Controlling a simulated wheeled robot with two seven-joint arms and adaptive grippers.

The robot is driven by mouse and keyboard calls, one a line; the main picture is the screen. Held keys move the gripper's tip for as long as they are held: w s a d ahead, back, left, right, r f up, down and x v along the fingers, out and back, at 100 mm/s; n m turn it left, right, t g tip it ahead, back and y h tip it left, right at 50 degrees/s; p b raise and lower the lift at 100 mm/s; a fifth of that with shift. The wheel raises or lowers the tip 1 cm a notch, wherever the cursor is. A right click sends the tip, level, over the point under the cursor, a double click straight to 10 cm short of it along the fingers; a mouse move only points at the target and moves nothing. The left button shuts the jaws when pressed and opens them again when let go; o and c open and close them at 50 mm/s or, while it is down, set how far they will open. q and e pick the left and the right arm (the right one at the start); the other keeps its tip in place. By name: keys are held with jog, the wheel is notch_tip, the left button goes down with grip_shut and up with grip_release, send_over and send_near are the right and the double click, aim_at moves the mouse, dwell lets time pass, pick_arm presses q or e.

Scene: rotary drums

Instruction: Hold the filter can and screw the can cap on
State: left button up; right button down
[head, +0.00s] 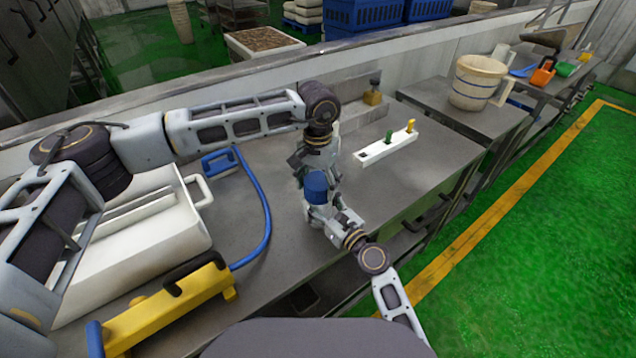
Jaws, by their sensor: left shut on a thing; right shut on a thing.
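A blue cylindrical piece, which looks like the filter can (316,187), is upright between my two grippers above the steel bench. My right gripper (318,208) reaches up from the lower right and is shut around the blue can. My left gripper (308,164) points down from above and is shut at the top of the can. The can cap is hidden by the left gripper's fingers, so I cannot tell how it sits on the can.
A white rack (385,148) with a green and a yellow handle lies behind on the bench (415,170). A white sink-like box (140,245), blue hose (266,215) and yellow tool (165,308) are left. A beige bucket (477,82) stands back right.

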pick_arm(q)
jog(key=m, duration=0.5)
jog(key=shift+w+a+r, duration=0.1)
jog(key=shift+w, duration=0.05)
jog(key=o, duration=0.9)
jog(key=shift+c, duration=0.2)
jog(key=shift+r, duration=2.2)
jog(key=shift+c, duration=0.4)
